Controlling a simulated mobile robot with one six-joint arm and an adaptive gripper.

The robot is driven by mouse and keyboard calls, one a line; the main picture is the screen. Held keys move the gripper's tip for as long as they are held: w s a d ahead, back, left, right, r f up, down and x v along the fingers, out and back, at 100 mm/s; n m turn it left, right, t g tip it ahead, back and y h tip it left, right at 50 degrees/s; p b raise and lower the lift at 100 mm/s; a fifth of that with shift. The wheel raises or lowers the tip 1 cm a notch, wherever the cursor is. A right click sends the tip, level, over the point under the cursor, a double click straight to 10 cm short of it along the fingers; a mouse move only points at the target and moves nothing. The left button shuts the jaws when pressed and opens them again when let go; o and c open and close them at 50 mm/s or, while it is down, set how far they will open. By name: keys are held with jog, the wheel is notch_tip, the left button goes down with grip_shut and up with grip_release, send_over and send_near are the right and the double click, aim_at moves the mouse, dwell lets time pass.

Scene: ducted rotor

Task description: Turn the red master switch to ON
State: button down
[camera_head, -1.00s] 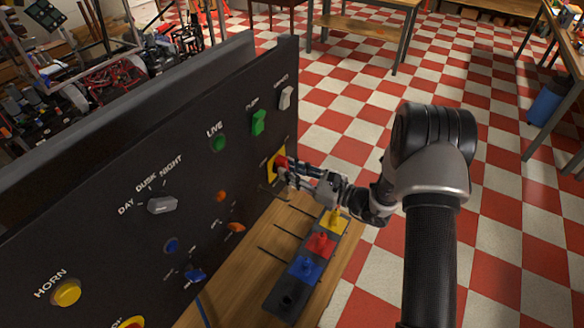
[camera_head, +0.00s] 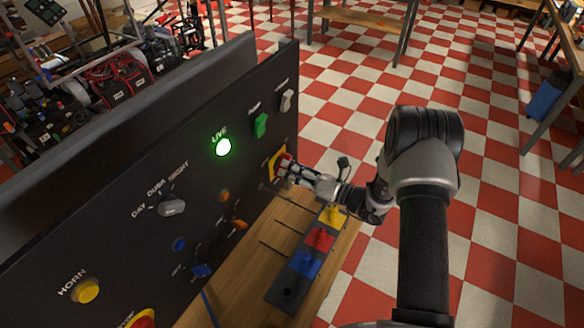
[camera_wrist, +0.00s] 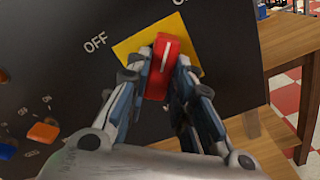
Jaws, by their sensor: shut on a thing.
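The red master switch (camera_wrist: 161,67) stands on a yellow plate (camera_wrist: 190,56) on the black panel. In the wrist view its white line points up and slightly right, away from the OFF label (camera_wrist: 96,43) and toward a second label cut off at the top edge. My gripper (camera_wrist: 160,85) is shut on the switch, one finger on each side. In the head view my gripper (camera_head: 285,172) hides most of the switch, at the panel's right end. The green LIVE lamp (camera_head: 223,147) is lit brightly.
The panel also carries a grey day-dusk-night knob (camera_head: 172,208), a yellow HORN button (camera_head: 86,290), and green (camera_head: 261,125) and white (camera_head: 287,101) rocker switches. A dark strip with yellow, red and blue handles (camera_head: 305,264) lies on the wooden bench below my gripper.

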jog(key=shift+m, duration=0.6)
jog(key=c, duration=1.4)
grip_release()
jog(key=shift+d, duration=0.1)
jog(key=v, duration=1.2)
jog(key=shift+r, duration=0.1)
